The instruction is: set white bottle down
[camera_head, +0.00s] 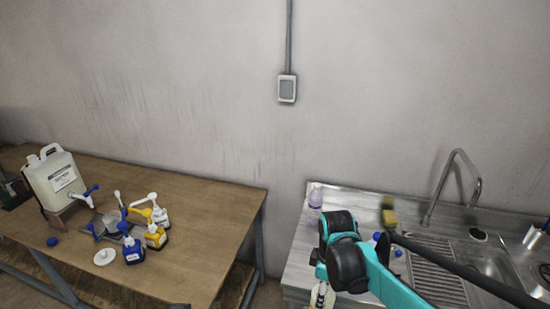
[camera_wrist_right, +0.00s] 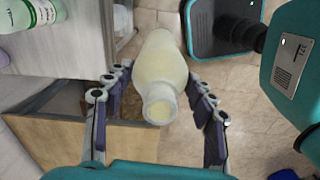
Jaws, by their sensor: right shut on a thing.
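The white bottle (camera_wrist_right: 160,75) is a cream-white bottle between the fingers of my right gripper (camera_wrist_right: 161,85) in the right wrist view. The fingers are shut on it from both sides, and its open-looking mouth points toward the camera. Tiled floor and part of a cabinet show behind it, so it is held in the air clear of any surface. In the head view a small part of the bottle (camera_head: 321,295) shows at the bottom edge, beside the front of the steel counter, mostly hidden by my right arm. My left gripper is in neither view.
The steel sink counter (camera_head: 300,252) holds a clear bottle (camera_head: 316,196), a yellow sponge (camera_head: 390,218), blue caps and a tap (camera_head: 452,185). The wooden table (camera_head: 205,205) on the left carries a large jug (camera_head: 55,180) and several pump bottles. Its right part is bare.

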